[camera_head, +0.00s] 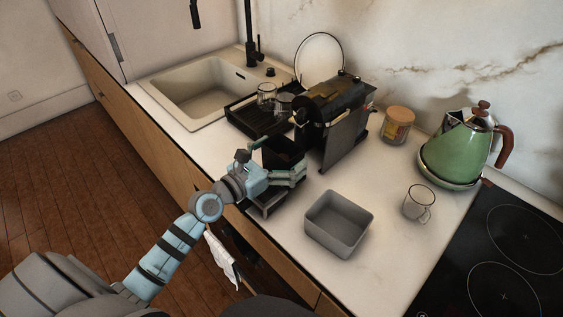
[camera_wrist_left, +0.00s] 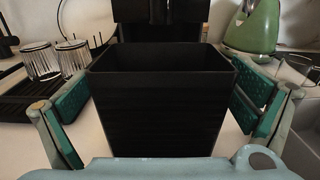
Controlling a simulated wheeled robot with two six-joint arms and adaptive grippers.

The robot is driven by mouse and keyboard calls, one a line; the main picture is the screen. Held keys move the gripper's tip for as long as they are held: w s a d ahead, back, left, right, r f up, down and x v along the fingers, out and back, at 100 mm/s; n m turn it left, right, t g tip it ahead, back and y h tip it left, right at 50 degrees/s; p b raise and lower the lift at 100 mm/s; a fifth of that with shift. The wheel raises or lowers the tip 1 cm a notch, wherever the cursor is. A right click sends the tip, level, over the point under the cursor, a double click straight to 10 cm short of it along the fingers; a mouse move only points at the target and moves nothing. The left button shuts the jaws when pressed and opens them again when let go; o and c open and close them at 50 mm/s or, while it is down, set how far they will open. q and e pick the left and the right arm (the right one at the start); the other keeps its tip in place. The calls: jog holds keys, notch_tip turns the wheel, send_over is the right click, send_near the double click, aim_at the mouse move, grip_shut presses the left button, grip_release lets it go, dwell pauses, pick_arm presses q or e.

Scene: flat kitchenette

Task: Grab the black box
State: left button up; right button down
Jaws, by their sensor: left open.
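The black box (camera_wrist_left: 162,110) is an open-topped black container standing upright in front of the black coffee machine; it also shows in the head view (camera_head: 283,152), partly hidden by my gripper. My left gripper (camera_head: 276,160) is open, with one finger on each side of the box. In the left wrist view my left gripper (camera_wrist_left: 160,112) has its green pads to the left and right of the box, with a visible gap on the left; contact on the right cannot be told. My right gripper is not in view.
The coffee machine (camera_head: 340,120) stands right behind the box. A drying rack (camera_head: 250,117) with glasses is to its left. A grey bin (camera_head: 338,222), a glass mug (camera_head: 418,203), a jar (camera_head: 397,125) and a green kettle (camera_head: 461,145) stand to the right. The sink (camera_head: 205,95) is at the far left.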

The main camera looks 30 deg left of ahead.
pick_arm(q)
jog(key=c, duration=1.2)
jog(key=shift+c, duration=0.2)
jog(key=shift+r, duration=0.15)
